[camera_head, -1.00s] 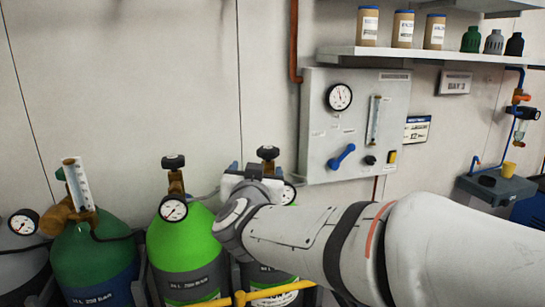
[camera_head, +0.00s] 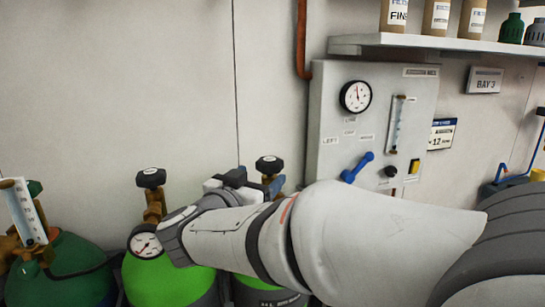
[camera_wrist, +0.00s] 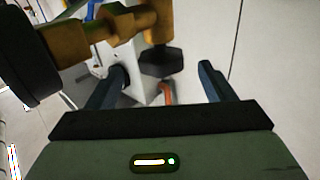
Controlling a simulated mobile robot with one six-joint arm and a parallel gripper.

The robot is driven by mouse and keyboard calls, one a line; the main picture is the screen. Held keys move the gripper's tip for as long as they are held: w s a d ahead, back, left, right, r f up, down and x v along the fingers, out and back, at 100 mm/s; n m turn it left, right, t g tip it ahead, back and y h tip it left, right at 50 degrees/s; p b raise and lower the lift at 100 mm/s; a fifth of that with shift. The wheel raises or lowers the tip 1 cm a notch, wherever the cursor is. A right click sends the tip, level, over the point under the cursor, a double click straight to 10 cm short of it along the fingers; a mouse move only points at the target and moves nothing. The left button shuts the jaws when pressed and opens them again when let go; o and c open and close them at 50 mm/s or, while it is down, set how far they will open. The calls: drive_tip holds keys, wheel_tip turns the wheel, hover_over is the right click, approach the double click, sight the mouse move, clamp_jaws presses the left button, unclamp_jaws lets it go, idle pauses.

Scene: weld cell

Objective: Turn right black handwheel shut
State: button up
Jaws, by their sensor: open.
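The right black handwheel (camera_head: 269,165) tops a brass valve on the right green cylinder (camera_head: 262,290), which is partly hidden behind my arm. My gripper (camera_head: 262,186) is beside this handwheel, its fingers partly covered by my wrist. In the wrist view, a black handwheel (camera_wrist: 161,62) on a brass valve, apparently the right one, lies in line with the gap between the two blue-grey fingers of my gripper (camera_wrist: 163,74). The fingers are apart and hold nothing. Contact with the wheel cannot be told. The left black handwheel (camera_head: 151,178) stands farther left.
A pressure gauge (camera_head: 145,246) sits below the left handwheel. A dark green cylinder (camera_head: 68,272) with a flowmeter (camera_head: 30,212) is at far left. A grey wall panel (camera_head: 330,110) with a blue lever (camera_head: 357,168) stands behind my arm. A shelf (camera_head: 450,43) hangs above.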

sight(273, 162)
drive_tip(key=shift+w+d+r, duration=0.1)
drive_tip(key=shift+w+d, duration=0.15)
drive_tip(key=shift+w, duration=0.4)
drive_tip(key=p+x, duration=0.1)
drive_tip(key=x, duration=0.5)
drive_tip(key=shift+w+d, duration=0.2)
drive_tip(key=shift+w, duration=0.2)
drive_tip(key=shift+c, duration=0.5)
drive_tip(key=c, duration=0.9)
drive_tip(key=shift+r+h+p, duration=0.1)
drive_tip(key=shift+h+p, duration=0.2)
drive_tip(key=shift+p, duration=0.05)
